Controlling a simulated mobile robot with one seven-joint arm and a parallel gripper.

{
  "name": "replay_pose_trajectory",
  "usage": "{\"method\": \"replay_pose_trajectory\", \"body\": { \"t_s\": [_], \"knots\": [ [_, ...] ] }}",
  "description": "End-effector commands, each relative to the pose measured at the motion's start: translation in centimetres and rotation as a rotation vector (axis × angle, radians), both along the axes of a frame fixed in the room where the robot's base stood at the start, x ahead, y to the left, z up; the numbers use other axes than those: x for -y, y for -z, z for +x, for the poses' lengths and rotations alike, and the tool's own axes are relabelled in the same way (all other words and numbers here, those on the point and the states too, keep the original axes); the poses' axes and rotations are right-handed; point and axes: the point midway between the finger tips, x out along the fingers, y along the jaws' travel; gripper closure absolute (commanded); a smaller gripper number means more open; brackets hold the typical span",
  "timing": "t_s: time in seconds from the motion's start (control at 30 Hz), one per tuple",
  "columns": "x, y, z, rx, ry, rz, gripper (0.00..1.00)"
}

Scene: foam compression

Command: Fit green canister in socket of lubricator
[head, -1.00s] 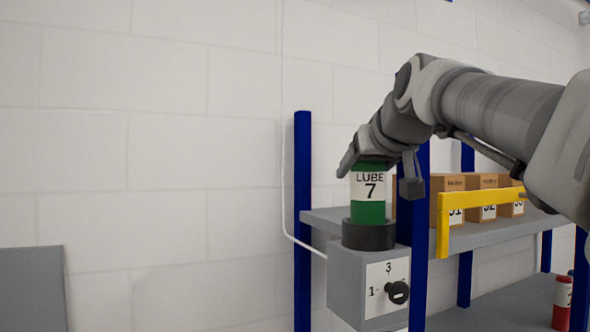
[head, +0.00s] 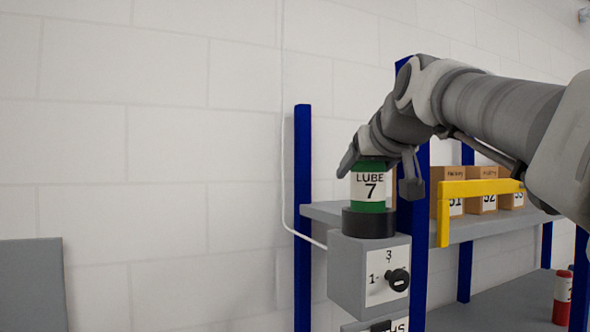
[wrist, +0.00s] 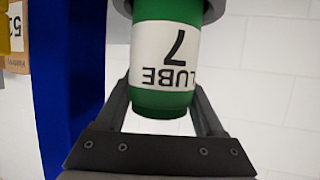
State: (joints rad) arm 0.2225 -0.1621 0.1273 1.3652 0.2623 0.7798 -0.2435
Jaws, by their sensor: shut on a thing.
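The green canister (head: 368,205), with a white "LUBE 7" label, stands upright with its lower end inside the black ring socket (head: 368,223). The socket sits on top of the grey lubricator box (head: 346,272), which has a black knob on its front. Only a thin green band shows between label and rim; how deep the bottom sits is hidden. My gripper (head: 374,161) is shut on the canister's top end. In the wrist view, the canister (wrist: 166,70) appears upside down between the fingers of my gripper (wrist: 162,98), with the socket rim (wrist: 206,8) at the top edge.
Blue posts (head: 303,215) flank the lubricator, one close behind it. A grey shelf (head: 480,228) at the right holds numbered cardboard boxes (head: 483,205) behind a yellow bar (head: 444,225). A red canister (head: 562,300) stands on the lower shelf. The wall at the left is bare.

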Motion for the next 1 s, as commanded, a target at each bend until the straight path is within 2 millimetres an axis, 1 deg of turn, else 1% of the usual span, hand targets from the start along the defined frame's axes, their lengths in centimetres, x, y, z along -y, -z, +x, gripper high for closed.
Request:
{"method": "replay_pose_trajectory", "body": {
  "t_s": [0.1, 0.13, 0.2, 0.3, 0.77, 0.87, 0.97, 1.0],
  "knots": [
    [0.0, 0.3, 0.0, 0.002, 0.000, 0.000, 1.00],
    [0.0, 0.2, 0.0, 0.002, 0.000, 0.000, 0.28],
    [0.0, 0.2, 0.0, 0.002, 0.000, 0.000, 0.15],
    [0.0, 0.2, 0.0, 0.002, 0.000, 0.000, 0.00],
    [0.2, 0.2, -0.2, 0.000, 0.003, -0.001, 0.00],
    [0.2, -0.1, -1.0, 0.001, 0.003, -0.001, 0.00],
    [0.4, -0.8, -2.6, 0.004, 0.004, -0.001, 0.00],
    [0.4, -1.2, -3.4, 0.006, 0.003, -0.002, 0.00]
  ]
}}
